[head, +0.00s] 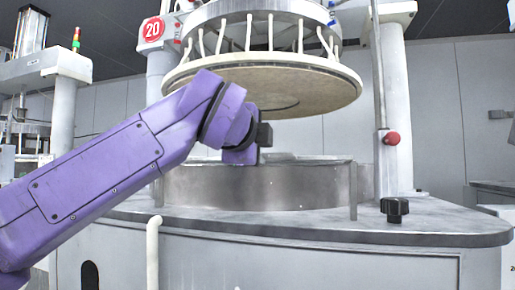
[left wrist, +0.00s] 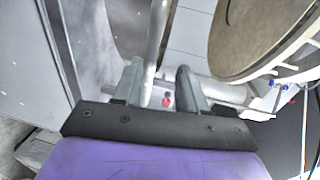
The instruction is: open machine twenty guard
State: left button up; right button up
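Machine twenty carries a round red sign (head: 153,29) reading 20. Its curved metal wall (head: 290,188) stands on the worktop under the raised round upper plate (head: 270,82); I cannot tell whether this wall is the guard. A thin upright rod (head: 378,75) with a red knob (head: 391,138) stands at its right. My left gripper (head: 264,134) is in front of the gap between wall and plate, mostly hidden by its own wrist. In the left wrist view its fingers (left wrist: 160,72) are apart, with nothing held. The rod (left wrist: 156,40) and red knob (left wrist: 167,100) show between them, seemingly farther off. My right gripper is out of view.
The upper plate's edge (left wrist: 262,35) is close to the left gripper's right in the wrist view. A black knob (head: 395,209) sits on the worktop (head: 440,229) at front right. A thick white column (head: 396,110) rises behind the rod. A white pipe (head: 153,250) stands at front left.

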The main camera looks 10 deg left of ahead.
pick_arm(q)
jog(key=v, duration=1)
jog(key=shift+b, duration=0.4)
